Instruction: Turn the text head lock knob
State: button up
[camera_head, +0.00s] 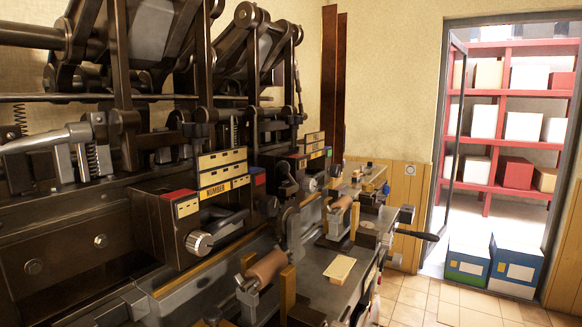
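A big dark cam press fills the left and middle of the head view. Its nearer head carries a yellow plate reading NUMBER (224,189). A ribbed silver knob (199,242) sits on the front of that head, below the plate. A farther head, to the right, has similar yellow plates (315,145) whose lettering is too small to read. A small round pale knob (312,185) sits on its front; it looks like the text head lock knob, but I cannot be sure. Its turn position cannot be made out. My gripper is not in view.
A metal bench (330,262) with wooden-roller fixtures and a pale block (340,268) runs in front of the heads. A black-handled lever (418,235) sticks out rightward. Open tiled floor (430,300) lies right of the bench. Blue boxes (515,265) stand by the doorway.

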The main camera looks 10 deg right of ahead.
aim_at(335, 170)
jog(key=i+l+u, duration=0.1)
jog(key=l, duration=0.35)
jog(key=i+l+u, duration=0.15)
jog(key=l, duration=0.25)
jog(key=i+l+u, duration=0.1)
jog(key=l, duration=0.35)
